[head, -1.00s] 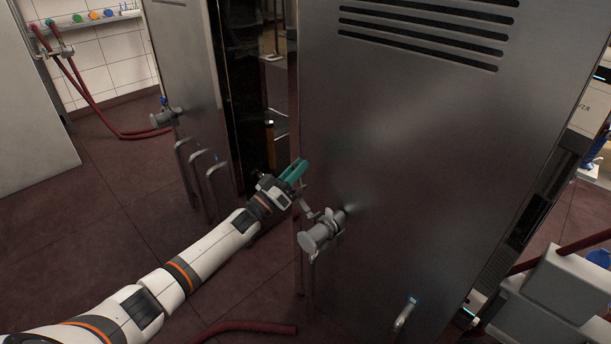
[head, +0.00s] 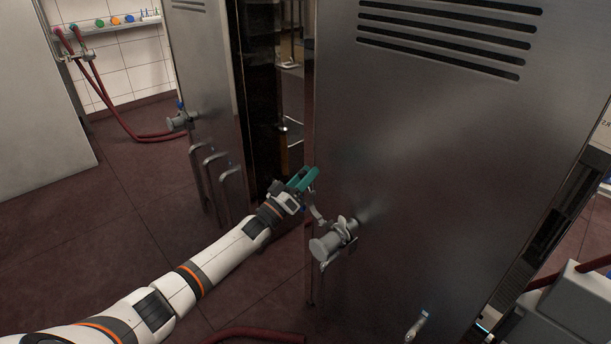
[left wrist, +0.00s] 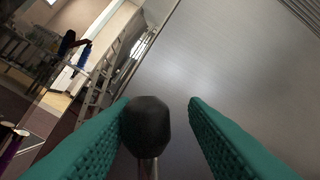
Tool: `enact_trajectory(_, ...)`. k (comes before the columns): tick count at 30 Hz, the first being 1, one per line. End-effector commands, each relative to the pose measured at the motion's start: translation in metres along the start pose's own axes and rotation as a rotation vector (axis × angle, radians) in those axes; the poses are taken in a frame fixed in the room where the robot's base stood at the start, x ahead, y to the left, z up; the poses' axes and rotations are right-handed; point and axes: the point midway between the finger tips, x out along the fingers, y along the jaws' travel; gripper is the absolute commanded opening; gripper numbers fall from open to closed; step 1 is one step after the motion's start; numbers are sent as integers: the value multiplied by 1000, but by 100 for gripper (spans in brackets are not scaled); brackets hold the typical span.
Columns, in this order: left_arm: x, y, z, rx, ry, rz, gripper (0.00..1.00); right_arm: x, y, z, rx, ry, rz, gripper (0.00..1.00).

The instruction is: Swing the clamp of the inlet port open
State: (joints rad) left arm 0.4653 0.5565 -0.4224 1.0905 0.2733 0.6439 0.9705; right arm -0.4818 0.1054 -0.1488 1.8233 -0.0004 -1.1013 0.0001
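The inlet port (head: 328,245) is a grey metal stub with a cap, sticking out of the steel cabinet's side. A thin metal clamp lever (head: 317,212) angles up and left from it towards my left gripper. My left gripper (head: 304,179), with teal fingers, is up and left of the port, close to the lever. In the left wrist view its fingers are apart, and a dark rounded knob (left wrist: 146,126) lies between them, nearer the left finger. I cannot tell whether they touch. The clamp's latch is too small to read. My right gripper is not in view.
The steel cabinet (head: 440,150) fills the right side. A second cabinet (head: 205,85) with a similar port (head: 181,121) and bent pipes (head: 215,165) stands left. A red hose (head: 250,335) lies on the floor below. Open dark-red floor (head: 130,210) lies left of my arm.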

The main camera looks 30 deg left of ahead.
Motion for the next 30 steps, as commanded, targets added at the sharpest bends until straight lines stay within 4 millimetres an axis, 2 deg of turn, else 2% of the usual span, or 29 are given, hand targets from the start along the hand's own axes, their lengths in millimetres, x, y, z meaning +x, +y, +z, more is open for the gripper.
enact_trajectory(8, 0, -1, 1, 0, -2, -2, 41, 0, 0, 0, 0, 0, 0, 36)
enact_trajectory(11, -5, 0, 1, 1, -2, -1, 41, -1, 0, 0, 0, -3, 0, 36)
enact_trajectory(14, -19, 0, 1, 1, 1, 1, 41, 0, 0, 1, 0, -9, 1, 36)
enact_trajectory(24, -90, 0, 0, 1, 1, 0, 41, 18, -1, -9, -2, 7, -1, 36)
enact_trajectory(30, -115, 0, 0, 0, -1, -1, 41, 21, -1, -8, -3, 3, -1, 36)
